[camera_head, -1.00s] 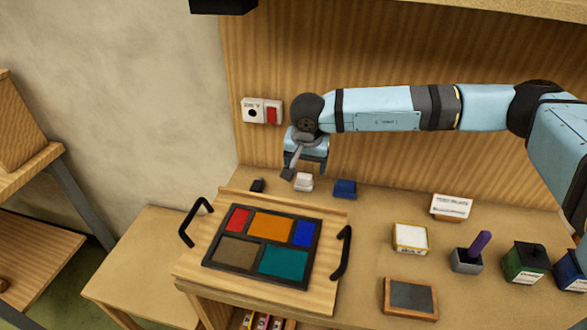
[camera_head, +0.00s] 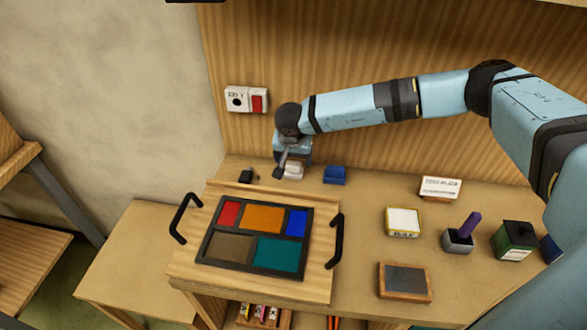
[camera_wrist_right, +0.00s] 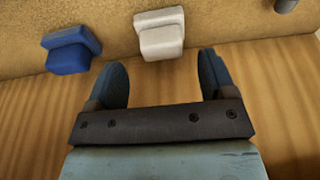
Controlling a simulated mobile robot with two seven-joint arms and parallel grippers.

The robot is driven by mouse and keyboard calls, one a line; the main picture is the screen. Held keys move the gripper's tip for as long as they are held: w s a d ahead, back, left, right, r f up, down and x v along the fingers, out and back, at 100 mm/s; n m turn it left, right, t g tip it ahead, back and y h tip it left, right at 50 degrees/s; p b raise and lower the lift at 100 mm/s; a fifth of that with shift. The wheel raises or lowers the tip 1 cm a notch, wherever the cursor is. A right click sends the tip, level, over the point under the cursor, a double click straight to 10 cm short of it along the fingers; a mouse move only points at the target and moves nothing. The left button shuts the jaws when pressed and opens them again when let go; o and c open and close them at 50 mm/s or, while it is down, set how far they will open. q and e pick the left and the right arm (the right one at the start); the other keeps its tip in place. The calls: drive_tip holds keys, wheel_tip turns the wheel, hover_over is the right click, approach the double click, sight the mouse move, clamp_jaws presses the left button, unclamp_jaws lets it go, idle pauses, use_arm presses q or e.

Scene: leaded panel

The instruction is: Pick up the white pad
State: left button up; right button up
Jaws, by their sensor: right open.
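The white pad (camera_head: 293,170) is a small white block on the back of the bench, behind the leaded panel. In the right wrist view the white pad (camera_wrist_right: 160,34) lies just beyond the fingertips, roughly between their lines and a little left of centre. My right gripper (camera_head: 283,170) is low at the pad, partly overlapping it in the head view. In the right wrist view my right gripper (camera_wrist_right: 160,75) is open, with nothing between its fingers. My left gripper is not in view.
A blue pad (camera_head: 335,175) sits close right of the white one, and a small black item (camera_head: 246,176) lies left. The leaded panel (camera_head: 255,237) is on a board with black handles in front. A switch box (camera_head: 246,99) is on the back wall.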

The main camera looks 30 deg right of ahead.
sight(294, 163)
drive_tip(key=x, duration=0.4)
drive_tip(key=shift+a, duration=0.1)
drive_tip(key=shift+r, duration=0.1)
drive_tip(key=shift+c, duration=1.3)
drive_tip(key=c, duration=0.7)
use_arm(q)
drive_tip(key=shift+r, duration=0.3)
use_arm(e)
drive_tip(key=shift+c, duration=0.2)
use_arm(q)
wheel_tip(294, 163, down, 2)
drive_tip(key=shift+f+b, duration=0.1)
drive_tip(key=shift+b, duration=0.85)
use_arm(e)
wheel_tip(294, 163, up, 20)
